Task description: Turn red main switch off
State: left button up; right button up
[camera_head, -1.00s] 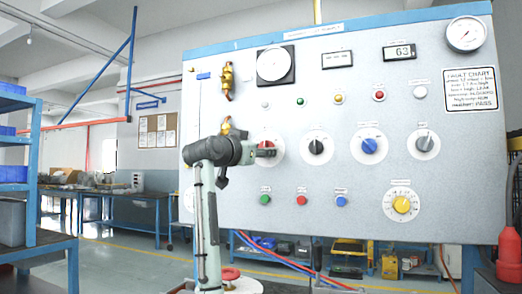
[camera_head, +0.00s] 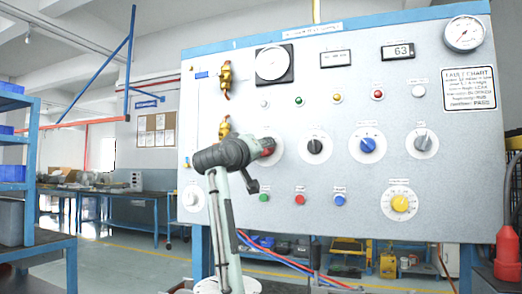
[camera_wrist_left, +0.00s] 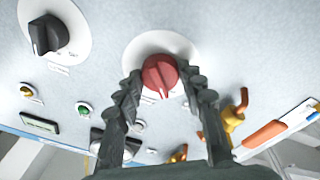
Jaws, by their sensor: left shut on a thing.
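The red main switch (camera_wrist_left: 160,76) is a round knob with a pointer line on a white dial plate, seen in the left wrist view. It also shows in the head view (camera_head: 268,147), partly hidden by my left gripper (camera_head: 258,148). In the left wrist view the fingers of this gripper (camera_wrist_left: 163,86) stand on either side of the red knob, shut on it. The knob sits on the pale grey test panel (camera_head: 320,240). The pointer line runs down toward the gripper in the wrist view.
To the right of the red switch are black (camera_head: 315,146), blue (camera_head: 367,145) and grey (camera_head: 421,141) knobs, with a yellow knob (camera_head: 400,203) below. Push buttons (camera_head: 300,199) sit underneath. Brass valves (camera_head: 226,80) stick out at the panel's left. A blue shelf (camera_head: 33,190) stands far left.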

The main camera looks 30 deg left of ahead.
pick_arm(q)
jog(key=shift+r+n, duration=0.2)
jog(key=shift+n, duration=0.5)
jog(key=o, duration=0.9)
jog(key=shift+c, duration=0.2)
jog(key=o, duration=0.3)
jog(key=shift+f, duration=0.1)
jog(key=v, duration=1.2)
jog(key=shift+f, duration=0.1)
